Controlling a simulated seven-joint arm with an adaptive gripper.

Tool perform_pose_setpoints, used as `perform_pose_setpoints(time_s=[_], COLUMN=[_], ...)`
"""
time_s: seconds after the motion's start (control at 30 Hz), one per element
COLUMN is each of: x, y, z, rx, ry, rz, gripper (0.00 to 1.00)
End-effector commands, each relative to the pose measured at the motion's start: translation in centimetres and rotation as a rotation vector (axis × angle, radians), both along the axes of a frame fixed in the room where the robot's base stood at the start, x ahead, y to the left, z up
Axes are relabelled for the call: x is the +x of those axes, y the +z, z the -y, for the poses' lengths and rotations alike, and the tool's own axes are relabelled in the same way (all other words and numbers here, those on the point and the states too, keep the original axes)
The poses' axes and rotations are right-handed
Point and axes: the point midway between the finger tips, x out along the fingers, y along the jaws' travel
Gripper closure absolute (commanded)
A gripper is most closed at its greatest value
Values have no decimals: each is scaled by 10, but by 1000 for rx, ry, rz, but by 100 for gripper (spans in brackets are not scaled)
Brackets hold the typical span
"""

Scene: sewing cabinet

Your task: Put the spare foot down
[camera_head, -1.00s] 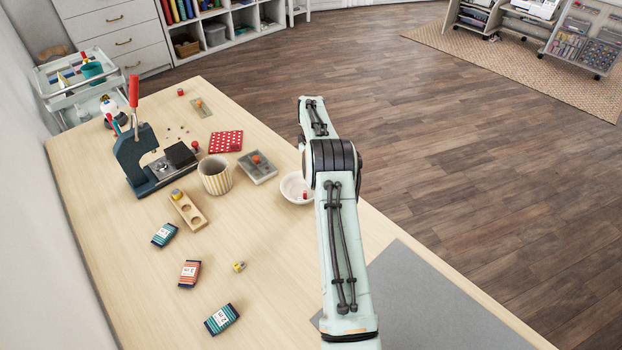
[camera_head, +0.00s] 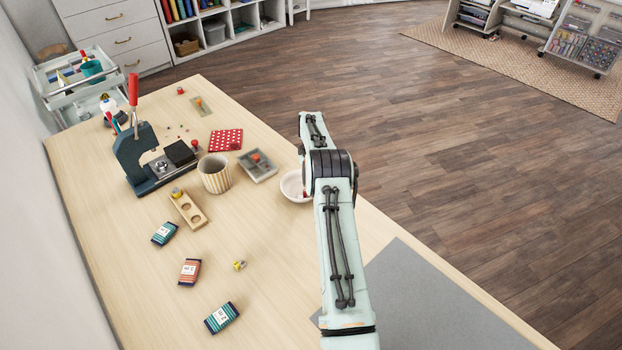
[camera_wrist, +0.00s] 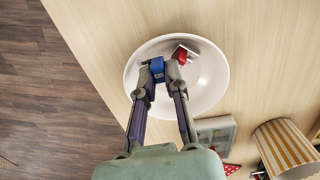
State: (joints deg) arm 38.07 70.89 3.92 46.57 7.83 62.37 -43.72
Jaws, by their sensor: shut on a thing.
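My gripper (camera_wrist: 160,69) is shut on a small blue-topped piece, the spare foot (camera_wrist: 157,68), in the wrist view. Its lower part is hidden, and I cannot tell whether it touches the bowl. The fingertips are over a white bowl (camera_wrist: 208,96). A small red and silvery piece (camera_wrist: 185,51) lies in the bowl, just right of the fingertips. In the head view, the bowl (camera_head: 290,189) is partly covered by my arm, and my gripper is hidden.
A striped cup (camera_head: 215,177) and a grey compartment tray (camera_head: 256,168) stand left of the bowl. A wooden block with holes (camera_head: 188,210), a dark press (camera_head: 135,160) and several small packets stand farther left. The table edge (camera_wrist: 90,75) is close to the bowl.

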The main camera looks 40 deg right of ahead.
Motion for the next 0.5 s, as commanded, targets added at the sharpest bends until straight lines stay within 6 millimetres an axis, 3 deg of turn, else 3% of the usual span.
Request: perform_pose_setpoints(time_s=[0.03, 0.1, 0.5], x=[0, 0, 0], y=[0, 0, 9], z=[0, 0, 0], rx=[0, 0, -1], ry=[0, 0, -1], rz=[0, 0, 2], gripper=[83, 63, 63])
